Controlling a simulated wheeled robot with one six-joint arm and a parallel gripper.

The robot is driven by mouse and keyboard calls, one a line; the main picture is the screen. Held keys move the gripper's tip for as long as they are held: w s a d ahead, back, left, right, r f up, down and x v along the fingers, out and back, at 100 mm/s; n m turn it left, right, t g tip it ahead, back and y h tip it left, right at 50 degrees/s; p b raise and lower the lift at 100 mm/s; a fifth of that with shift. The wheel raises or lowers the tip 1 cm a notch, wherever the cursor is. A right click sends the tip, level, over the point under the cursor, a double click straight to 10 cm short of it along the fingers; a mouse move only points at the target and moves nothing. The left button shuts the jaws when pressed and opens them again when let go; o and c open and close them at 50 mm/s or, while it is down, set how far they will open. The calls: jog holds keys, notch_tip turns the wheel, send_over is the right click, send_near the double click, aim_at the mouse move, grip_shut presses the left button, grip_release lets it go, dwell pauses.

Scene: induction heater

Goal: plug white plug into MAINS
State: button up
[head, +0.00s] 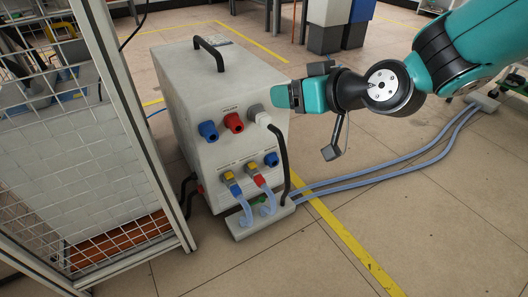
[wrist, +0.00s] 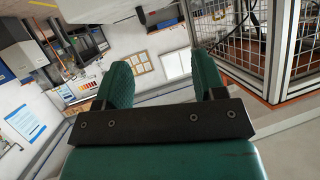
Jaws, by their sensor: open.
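The white plug (head: 258,114) sits against the front panel of the heater box (head: 180,85), at the panel's upper right. A black cable bends down from it. The lettering above the sockets is too small to read, so I cannot tell which one is MAINS. My gripper (head: 280,97) comes in from the right, just right of and slightly above the white plug in the head view. In the wrist view its two green fingers (wrist: 163,78) are apart with nothing between them. The plug does not show in the wrist view.
A blue connector (head: 208,131) and a red connector (head: 233,122) sit left of the plug. Below are hose fittings (head: 231,184) with blue hoses (head: 375,168) running right across the floor. A wire mesh cage (head: 125,110) stands close on the left.

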aim_at(269, 125)
jog(key=w+f+t+b, duration=0.3)
jog(key=f+b, duration=0.3)
jog(key=f, duration=0.3)
jog(key=w+a+f+m+t+b, duration=0.1)
jog(key=w+f+t+b, duration=0.2)
jog(key=f+b, duration=0.3)
notch_tip(269, 125, down, 3)
jog(key=shift+w+r, duration=0.15)
jog(key=shift+w, duration=0.5)
jog(key=shift+w+a+r+p, duration=0.3)
jog(key=shift+w+a+p, duration=0.2)
jog(key=shift+p, duration=0.5)
jog(key=p+x, duration=0.6)
jog(key=shift+p, duration=0.4)
jog(key=shift+w+a+f+p, duration=0.25)
jog(key=shift+w+a+p, duration=0.2)
jog(key=shift+w, duration=0.25)
